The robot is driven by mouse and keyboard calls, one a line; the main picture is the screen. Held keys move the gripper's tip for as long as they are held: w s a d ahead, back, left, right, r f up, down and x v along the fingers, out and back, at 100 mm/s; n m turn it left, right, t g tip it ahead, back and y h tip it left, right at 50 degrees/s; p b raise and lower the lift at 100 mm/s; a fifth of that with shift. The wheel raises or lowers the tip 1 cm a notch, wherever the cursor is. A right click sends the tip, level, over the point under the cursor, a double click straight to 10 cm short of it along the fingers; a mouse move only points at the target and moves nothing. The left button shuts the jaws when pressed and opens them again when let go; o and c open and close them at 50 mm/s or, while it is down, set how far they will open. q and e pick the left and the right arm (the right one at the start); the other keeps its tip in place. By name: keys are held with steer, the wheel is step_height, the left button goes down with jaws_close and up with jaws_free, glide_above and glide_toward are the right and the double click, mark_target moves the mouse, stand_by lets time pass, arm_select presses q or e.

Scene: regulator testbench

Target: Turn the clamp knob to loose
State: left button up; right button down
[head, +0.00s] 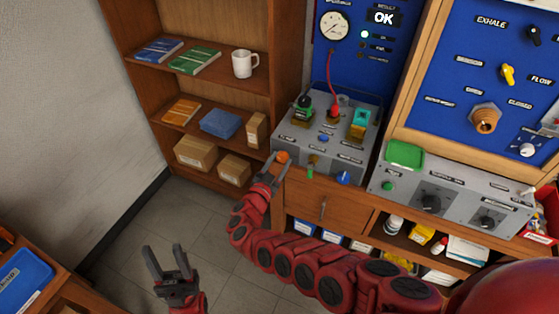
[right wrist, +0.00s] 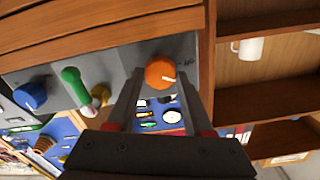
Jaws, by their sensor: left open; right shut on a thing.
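An orange knob (head: 283,157) with a white pointer mark sits at the left end of the grey testbench box's front face. It also shows in the right wrist view (right wrist: 160,72), where its label is too small to read. My right gripper (head: 275,166) has reached the box from below, with one finger on each side of the orange knob, shut on it. My left gripper (head: 164,249) is open and empty, low over the floor and well away from the bench.
Beside the orange knob are a green lever (right wrist: 73,85) and a blue knob (head: 343,177). The grey box (head: 293,138) carries fittings and a red hose to a gauge (head: 334,26). A shelf with a white mug (head: 243,64) stands left. A drawer (head: 315,203) lies below.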

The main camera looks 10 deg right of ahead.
steer(key=n, duration=0.5)
steer(key=shift+n, duration=0.3)
stand_by(0.4)
steer(key=shift+c, duration=1.5)
jaws_free()
steer(key=shift+s+a+p, duration=0.1)
steer(key=shift+p, duration=0.25)
